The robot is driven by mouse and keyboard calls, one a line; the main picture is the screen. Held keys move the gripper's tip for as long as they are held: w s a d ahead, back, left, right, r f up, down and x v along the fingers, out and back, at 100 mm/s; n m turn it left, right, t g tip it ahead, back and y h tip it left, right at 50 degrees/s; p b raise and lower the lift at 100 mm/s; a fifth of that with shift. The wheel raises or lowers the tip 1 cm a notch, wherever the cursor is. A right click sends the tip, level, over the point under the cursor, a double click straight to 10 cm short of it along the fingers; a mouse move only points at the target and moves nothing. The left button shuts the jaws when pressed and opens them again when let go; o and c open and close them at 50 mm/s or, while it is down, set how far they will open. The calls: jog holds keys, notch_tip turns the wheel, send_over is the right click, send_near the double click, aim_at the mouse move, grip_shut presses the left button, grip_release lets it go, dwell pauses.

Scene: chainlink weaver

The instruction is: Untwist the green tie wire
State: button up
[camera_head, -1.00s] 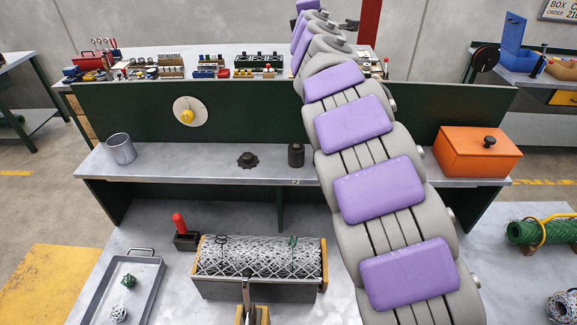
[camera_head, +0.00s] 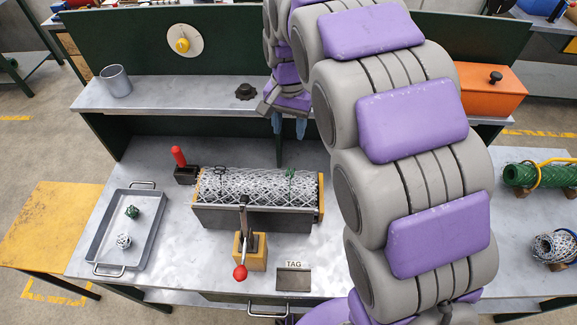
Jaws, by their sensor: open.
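The green tie wire (camera_head: 290,173) is a small green twist on top of the roll of grey chain-link mesh (camera_head: 240,186), towards its right end. A similar dark tie (camera_head: 220,172) sits near the roll's left end. The roll lies in a grey trough with yellowish end plates on the bench. My gripper (camera_head: 289,122) hangs above and behind the roll, just in front of the shelf edge, with bluish fingers pointing down. It is open and apart from the green tie. My arm links hide the area to the right.
A grey tray (camera_head: 92,236) holds two small wire balls. The shelf (camera_head: 170,97) carries a metal cup (camera_head: 116,81) and an orange box (camera_head: 487,90).

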jog(key=b, duration=0.3)
send_near(290, 174)
notch_tip(290, 174, down, 6)
jog(key=shift+s+r, duration=0.1)
jog(key=shift+r, duration=0.15)
jog(key=shift+a+f, duration=0.15)
jog(key=shift+f, duration=0.3)
jog(key=shift+d, duration=0.3)
jog(key=shift+c, duration=0.4)
jog(key=shift+a, duration=0.1)
grip_shut()
